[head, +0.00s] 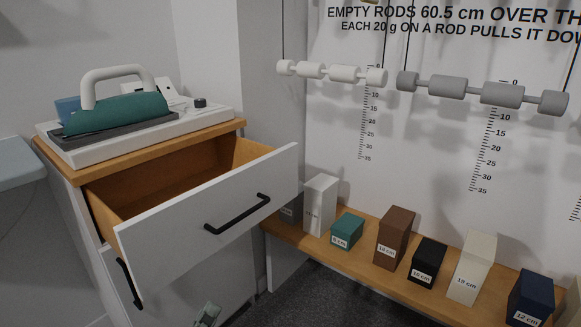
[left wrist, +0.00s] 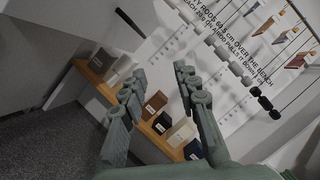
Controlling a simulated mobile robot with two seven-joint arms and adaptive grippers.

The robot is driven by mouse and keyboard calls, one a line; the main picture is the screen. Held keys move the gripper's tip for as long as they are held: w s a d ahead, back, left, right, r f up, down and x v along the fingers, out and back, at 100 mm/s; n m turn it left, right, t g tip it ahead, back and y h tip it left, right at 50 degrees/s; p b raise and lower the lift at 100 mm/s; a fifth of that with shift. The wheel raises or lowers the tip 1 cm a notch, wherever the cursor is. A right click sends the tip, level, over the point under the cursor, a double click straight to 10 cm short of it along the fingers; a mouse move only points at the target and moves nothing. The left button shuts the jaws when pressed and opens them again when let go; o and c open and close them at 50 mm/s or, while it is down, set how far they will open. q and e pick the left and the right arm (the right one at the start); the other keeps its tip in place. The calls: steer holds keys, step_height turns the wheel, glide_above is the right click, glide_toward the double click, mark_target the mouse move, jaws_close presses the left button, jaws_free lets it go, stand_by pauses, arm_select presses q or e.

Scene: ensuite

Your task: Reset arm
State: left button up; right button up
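My left gripper (head: 207,315) shows only as a small grey-green part at the bottom edge of the head view, below the open drawer (head: 205,222). In the left wrist view the left gripper (left wrist: 158,70) has its two fingers spread wide apart with nothing between them. The wooden bench and wall lie beyond the fingers. The drawer has a white front and a black bar handle (head: 238,214), and the part of its inside that shows is bare. My right gripper is in neither view.
A white board with a green-and-white device (head: 115,108) sits on the cabinet top (head: 75,176). Several labelled blocks, one of them brown (head: 395,236), stand on the low wooden bench (head: 350,268). White rods (head: 343,74) and grey rods (head: 500,94) hang above it. Dark carpet (head: 300,300) is clear.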

arm_select(q)
steer(key=w+a+f+n+g+y, duration=0.35)
steer(key=a+f+n+y, duration=0.7)
steer(key=n, duration=0.55)
steer(key=s+a+f+n+g+h, duration=0.1)
steer(key=s+f+n+g, duration=0.4)
steer(key=f, duration=0.5)
steer(key=s+a+f+n+g+h, duration=0.1)
steer(key=s+a+f+n+g, duration=0.1)
steer(key=s+f+n+g, duration=0.3)
steer(key=s+f+g, duration=0.2)
steer(key=s+f, duration=0.1)
steer(key=f, duration=0.1)
steer(key=shift+s+f+n+g+p, duration=0.25)
steer(key=shift+f+n+g+p, duration=0.05)
steer(key=shift+f+g+p, duration=0.1)
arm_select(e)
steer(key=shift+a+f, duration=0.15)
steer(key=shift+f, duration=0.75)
arm_select(q)
steer(key=shift+h, duration=0.25)
